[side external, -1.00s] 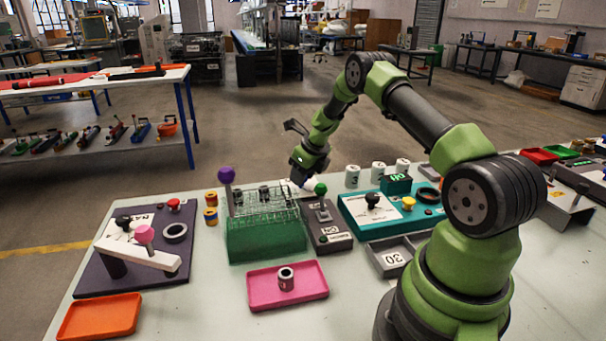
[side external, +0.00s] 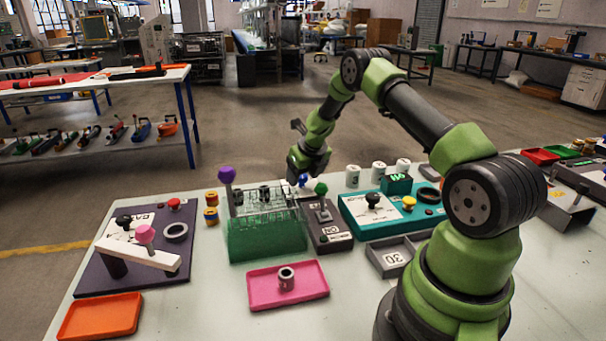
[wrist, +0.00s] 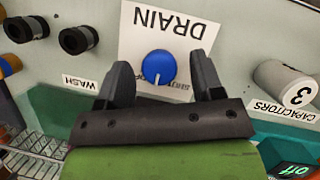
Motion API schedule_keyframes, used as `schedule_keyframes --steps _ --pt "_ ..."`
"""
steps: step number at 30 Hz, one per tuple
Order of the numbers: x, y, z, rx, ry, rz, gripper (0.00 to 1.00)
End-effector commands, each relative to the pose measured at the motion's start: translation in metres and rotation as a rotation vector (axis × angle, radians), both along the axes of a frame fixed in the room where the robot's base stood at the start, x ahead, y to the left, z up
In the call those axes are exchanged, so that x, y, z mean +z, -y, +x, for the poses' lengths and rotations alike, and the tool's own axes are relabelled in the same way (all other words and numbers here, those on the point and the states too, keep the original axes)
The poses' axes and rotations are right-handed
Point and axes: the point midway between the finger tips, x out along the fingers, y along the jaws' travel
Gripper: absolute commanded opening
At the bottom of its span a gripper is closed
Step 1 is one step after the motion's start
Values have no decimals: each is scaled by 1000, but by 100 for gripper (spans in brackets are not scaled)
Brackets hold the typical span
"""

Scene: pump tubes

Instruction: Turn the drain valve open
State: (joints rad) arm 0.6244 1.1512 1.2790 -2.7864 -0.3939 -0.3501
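The drain valve is a round blue knob (wrist: 158,67) with a small white pointer mark, on a white plate (wrist: 190,28) printed DRAIN, which reads upside down in the wrist view. The mark points toward the bottom of that view, near small lettering partly hidden by my gripper. My gripper (wrist: 161,78) is open, with one dark finger on each side of the knob and a gap showing on both sides. In the side external view the knob (side external: 304,180) shows just below my gripper (side external: 303,174), behind the green-knobbed lever unit.
A green wire rack (side external: 267,235) and a dark lever unit (side external: 327,228) stand in front of the valve. White cylinders (side external: 353,175) and a teal panel (side external: 350,213) are to the right. Black tubes (wrist: 78,40) lie by the WASH label in the wrist view.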

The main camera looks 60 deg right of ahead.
Motion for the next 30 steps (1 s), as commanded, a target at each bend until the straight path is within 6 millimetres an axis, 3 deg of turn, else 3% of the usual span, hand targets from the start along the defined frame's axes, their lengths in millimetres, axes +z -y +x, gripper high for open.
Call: schedule_keyframes --steps 11,24,30 --pt "8 -1 -2 0 4 -2 60" --pt "77 -12 -28 0 3 -2 60" --pt "91 -14 -34 0 2 -1 60"
